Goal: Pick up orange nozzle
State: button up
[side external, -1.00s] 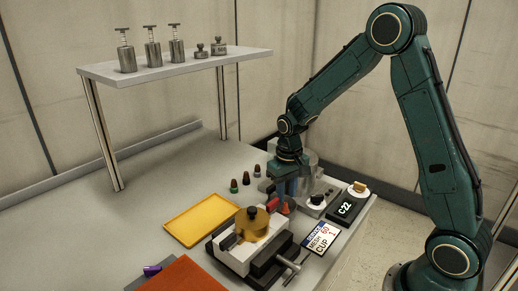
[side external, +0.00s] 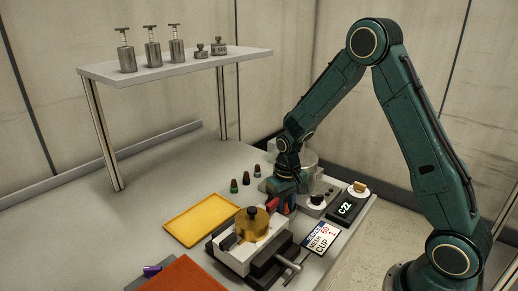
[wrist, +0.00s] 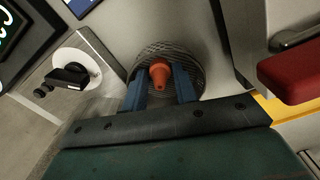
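The orange nozzle (wrist: 160,74) stands upright with its tip toward the wrist camera, over a round grey mesh-like disc (wrist: 193,62). My gripper (wrist: 160,78) points down, with one blue finger on each side of the nozzle. The fingers are apart and a narrow gap shows between them and the nozzle. In the side external view my gripper (side external: 284,206) is low over the bench and mostly hides the nozzle.
A vise with a brass part (side external: 252,224) stands close by, with a red piece (wrist: 292,82) near my fingers. A display (side external: 344,208), a mesh label card (side external: 320,238), a yellow tray (side external: 200,220) and several small dark cones (side external: 246,178) are around.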

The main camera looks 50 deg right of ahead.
jog(key=c, duration=0.6)
jog(key=shift+r, duration=0.15)
notch_tip(320, 180, up, 20)
dwell(0.6)
dwell(0.5)
